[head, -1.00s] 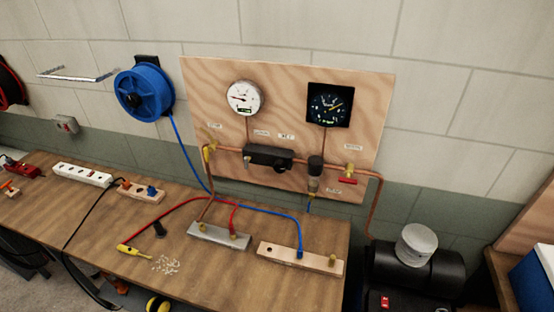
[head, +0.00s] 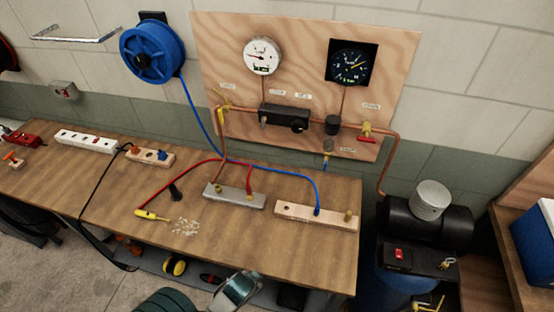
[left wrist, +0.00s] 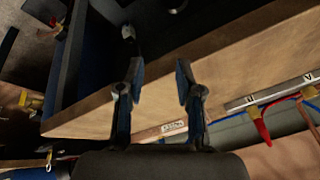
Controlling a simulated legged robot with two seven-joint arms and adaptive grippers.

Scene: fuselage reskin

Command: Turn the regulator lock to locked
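The black regulator body (head: 285,117) is mounted in the copper line on the plywood board in the head view. A round black knob (head: 299,125) sits at its right end and a small lever-like part (head: 263,122) at its left. The lock's position is too small to read. Part of my left arm shows at the bottom of the head view, well below the board and apart from the regulator. In the left wrist view my left gripper (left wrist: 158,80) is open, with two separated fingers and nothing between them. My right gripper is not in view.
A white gauge (head: 262,57) and a dark gauge (head: 351,64) are above the regulator. A red-handled valve (head: 367,138) is right of it. Hoses, a grey block (head: 234,196) and a wooden block (head: 315,214) occupy the bench (head: 110,206). A compressor (head: 452,222) stands at right.

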